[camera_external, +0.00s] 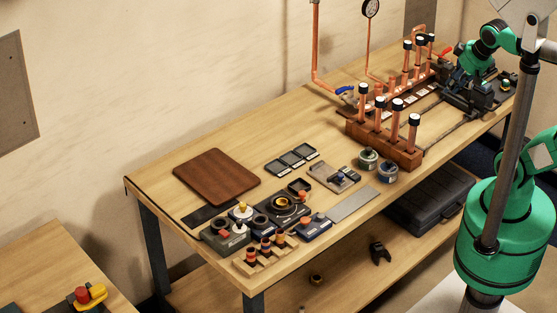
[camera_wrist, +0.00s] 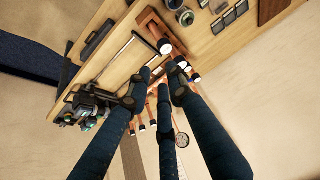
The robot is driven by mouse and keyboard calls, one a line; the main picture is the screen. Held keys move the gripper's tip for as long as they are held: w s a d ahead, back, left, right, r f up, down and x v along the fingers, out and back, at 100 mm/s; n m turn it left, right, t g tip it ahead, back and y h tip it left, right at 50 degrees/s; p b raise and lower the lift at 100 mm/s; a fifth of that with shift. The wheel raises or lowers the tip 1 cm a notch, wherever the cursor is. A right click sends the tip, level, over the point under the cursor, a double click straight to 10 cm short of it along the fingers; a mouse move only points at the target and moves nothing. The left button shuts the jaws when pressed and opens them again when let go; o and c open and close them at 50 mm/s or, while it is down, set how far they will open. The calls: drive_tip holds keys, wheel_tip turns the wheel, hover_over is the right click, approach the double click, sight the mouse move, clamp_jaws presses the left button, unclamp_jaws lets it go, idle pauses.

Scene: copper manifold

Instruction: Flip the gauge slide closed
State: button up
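A round dial gauge (camera_external: 370,8) stands on a thin copper pipe behind the manifold. It also shows in the wrist view (camera_wrist: 182,140), beyond my fingers. The copper manifold (camera_external: 384,144) has a reddish base and upright pipes with black-and-white caps. I cannot clearly make out the gauge slide or its position. My gripper (camera_wrist: 160,86) has its dark blue fingers apart, with nothing seen between them. They point toward the manifold pipes and hide part of them. In the external view my green wrist is over the bench's far right end, where the fingers blend with dark equipment.
A dark clamp-like device (camera_wrist: 92,106) is left of my fingers in the wrist view. The bench (camera_external: 150,178) also carries a brown board (camera_external: 216,177), grey trays (camera_external: 291,159), round tins (camera_external: 387,171) and a small metal fixture (camera_external: 334,177). A blue-handled valve (camera_external: 345,90) is behind the manifold.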

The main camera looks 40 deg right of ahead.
drive_tip(key=shift+w, duration=0.1)
clamp_jaws()
drive_tip(key=w+a+f+n+g+y+p, duration=0.1)
drive_tip(key=w+a+f+n+g+p, duration=0.15)
drive_tip(key=w+a+n, duration=0.45)
drive_tip(key=w+a+f+n+g+y+p, duration=0.1)
drive_tip(key=w+a+f+n+g, duration=0.15)
drive_tip(key=w+a+n, duration=0.4)
drive_tip(key=w+a+f+n+g+p, duration=0.1)
drive_tip(key=w+a+f+n+g, duration=0.1)
drive_tip(key=a+f+n, duration=0.5)
drive_tip(key=w+a+f+n+g+p, duration=0.1)
drive_tip(key=w+a+f+n+g, duration=0.1)
drive_tip(key=w+a+f+n, duration=0.2)
drive_tip(key=a+f+n, duration=0.3)
drive_tip(key=f+n, duration=0.3)
drive_tip(key=f, duration=0.1)
drive_tip(key=shift+f+p, duration=0.15)
drive_tip(key=shift+p, duration=0.25)
